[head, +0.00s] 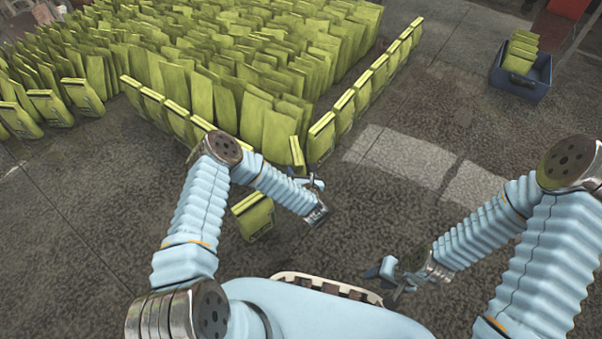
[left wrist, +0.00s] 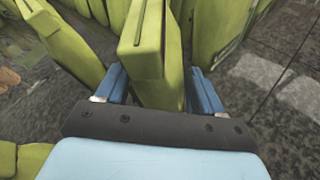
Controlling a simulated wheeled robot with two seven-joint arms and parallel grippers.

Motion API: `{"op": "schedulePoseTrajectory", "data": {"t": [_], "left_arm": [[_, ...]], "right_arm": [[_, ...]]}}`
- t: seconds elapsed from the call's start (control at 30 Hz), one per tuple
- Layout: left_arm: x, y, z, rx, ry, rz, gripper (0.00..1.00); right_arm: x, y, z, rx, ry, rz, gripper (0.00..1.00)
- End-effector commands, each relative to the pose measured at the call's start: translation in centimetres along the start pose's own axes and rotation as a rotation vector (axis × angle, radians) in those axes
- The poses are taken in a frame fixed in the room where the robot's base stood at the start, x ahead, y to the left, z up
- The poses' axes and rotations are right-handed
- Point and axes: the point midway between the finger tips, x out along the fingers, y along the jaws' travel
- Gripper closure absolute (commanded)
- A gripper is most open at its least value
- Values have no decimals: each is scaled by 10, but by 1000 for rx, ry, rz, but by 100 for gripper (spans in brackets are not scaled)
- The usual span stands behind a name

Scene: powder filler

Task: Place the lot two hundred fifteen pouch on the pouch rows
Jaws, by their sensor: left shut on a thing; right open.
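My left gripper (head: 308,182) is shut on a yellow-green pouch (head: 297,153) at the near corner of the pouch rows (head: 262,118). In the left wrist view the held pouch (left wrist: 145,60) stands roughly upright between the two blue fingers (left wrist: 158,88), close to the row pouches in front of it. I cannot read a lot number on it, and cannot tell whether its base touches the floor. My right gripper (head: 388,272) is open and empty over bare floor, low and to the right, well away from the pouches.
A single pouch (head: 253,217) stands on the floor beside my left forearm, partly hidden by it. A dark blue crate (head: 520,83) with several pouches is at the far right. More pouches (head: 48,107) line the left edge. Floor between the rows and crate is clear.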

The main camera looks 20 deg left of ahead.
Motion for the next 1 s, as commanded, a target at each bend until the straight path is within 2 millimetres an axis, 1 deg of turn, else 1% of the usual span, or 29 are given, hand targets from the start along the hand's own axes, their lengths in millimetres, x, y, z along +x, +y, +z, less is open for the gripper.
{"op": "schedulePoseTrajectory", "data": {"t": [0.23,0.27,0.4,0.43,0.67,0.77,0.87,0.97,1.0], "left_arm": [[0,0,0,-1,-1,-1,100],[0,0,-1,0,1,-2,29],[0,0,0,0,1,-2,8],[0,0,0,0,1,-2,6],[0,0,0,0,1,-2,6],[-4,0,1,0,1,-3,6],[-17,0,2,0,2,-5,6],[-39,0,2,1,2,-6,6],[-49,0,3,1,2,-6,6]], "right_arm": [[0,0,0,0,0,0,57],[0,0,0,0,0,0,57],[0,0,0,0,0,0,57],[0,0,0,0,0,0,57],[0,0,0,0,0,0,57],[-2,-1,0,0,0,0,57],[-6,-2,0,0,-1,0,57],[-12,-4,0,-1,-2,0,57],[-14,-5,0,-1,-3,0,57]]}}
